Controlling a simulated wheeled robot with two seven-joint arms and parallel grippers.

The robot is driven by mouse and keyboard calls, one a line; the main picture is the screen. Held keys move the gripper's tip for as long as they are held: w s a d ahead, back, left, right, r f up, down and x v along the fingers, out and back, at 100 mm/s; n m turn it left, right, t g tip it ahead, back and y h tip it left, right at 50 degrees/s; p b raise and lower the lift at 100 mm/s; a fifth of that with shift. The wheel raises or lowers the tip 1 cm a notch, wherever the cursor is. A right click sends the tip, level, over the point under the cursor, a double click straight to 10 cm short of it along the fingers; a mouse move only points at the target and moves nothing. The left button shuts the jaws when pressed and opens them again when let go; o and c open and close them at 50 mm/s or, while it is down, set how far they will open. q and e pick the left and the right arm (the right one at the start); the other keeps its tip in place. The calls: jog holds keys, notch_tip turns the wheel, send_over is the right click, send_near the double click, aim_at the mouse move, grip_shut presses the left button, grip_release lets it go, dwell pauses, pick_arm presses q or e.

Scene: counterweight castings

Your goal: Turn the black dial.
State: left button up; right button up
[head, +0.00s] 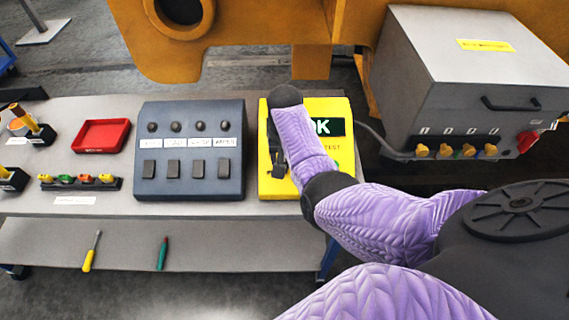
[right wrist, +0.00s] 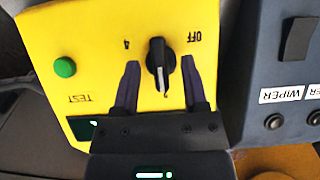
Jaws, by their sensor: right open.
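The black dial (right wrist: 158,55) is on the face of a yellow box (right wrist: 92,28) in the right wrist view. Its pointer with a white mark points toward my gripper's palm. An OFF label and other small marks surround it. My right gripper (right wrist: 160,64) is open, with one finger on each side of the dial and a visible gap to each. In the head view, my right gripper (head: 277,160) is over the left part of the yellow box (head: 343,178), and the dial cannot be made out there. My left gripper is in neither view.
A green button (right wrist: 64,67) marked TEST is on the same box. A dark blue switch panel (head: 190,188) stands close to its left. A large grey box (head: 440,60) with yellow knobs is at right. A red tray (head: 101,136) is at the left of the bench.

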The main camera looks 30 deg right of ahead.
notch_tip(320, 180, down, 2)
jog(key=shift+f, duration=0.1)
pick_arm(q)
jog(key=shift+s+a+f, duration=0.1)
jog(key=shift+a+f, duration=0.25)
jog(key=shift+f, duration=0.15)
